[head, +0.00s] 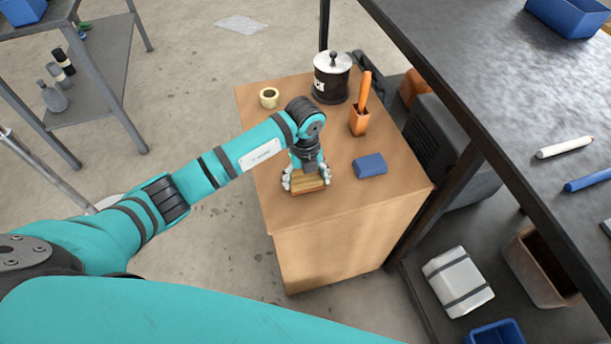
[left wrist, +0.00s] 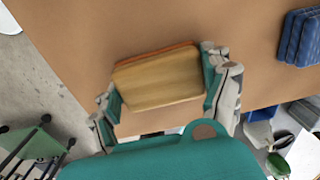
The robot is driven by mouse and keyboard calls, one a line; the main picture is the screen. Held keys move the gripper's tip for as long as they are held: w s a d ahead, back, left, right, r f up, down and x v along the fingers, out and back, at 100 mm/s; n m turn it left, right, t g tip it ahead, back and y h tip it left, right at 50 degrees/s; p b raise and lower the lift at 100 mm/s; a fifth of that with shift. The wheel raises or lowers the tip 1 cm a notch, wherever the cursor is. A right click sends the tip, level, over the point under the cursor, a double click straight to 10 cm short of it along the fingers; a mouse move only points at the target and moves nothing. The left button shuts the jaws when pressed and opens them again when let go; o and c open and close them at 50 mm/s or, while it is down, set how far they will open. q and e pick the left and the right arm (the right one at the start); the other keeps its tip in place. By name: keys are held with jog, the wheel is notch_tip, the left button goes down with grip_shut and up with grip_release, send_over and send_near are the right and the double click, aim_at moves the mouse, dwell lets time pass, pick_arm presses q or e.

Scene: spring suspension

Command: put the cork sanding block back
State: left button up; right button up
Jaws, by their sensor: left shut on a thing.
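The cork sanding block (head: 309,185), tan with an orange-brown layer along one edge, is between the fingers of my left gripper (head: 306,181). It also shows in the left wrist view (left wrist: 158,82), where both fingers press on its short ends. My left gripper is shut on it over the near part of the wooden cabinet top (head: 300,125). I cannot tell whether the block touches the top. My right gripper is not in view.
A blue block (head: 369,165) lies just right of my left gripper. An orange holder (head: 359,121) with an orange-handled tool, a black pot (head: 331,82) and a tape roll (head: 269,97) stand farther back. A dark workbench (head: 470,60) stands close on the right.

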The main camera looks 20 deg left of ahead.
aim_at(305, 176)
pick_arm(q)
jog(key=o, duration=1)
jog(key=shift+f, duration=0.1)
notch_tip(305, 176, up, 12)
jog(key=shift+r+b, duration=0.15)
jog(key=shift+b, duration=0.2)
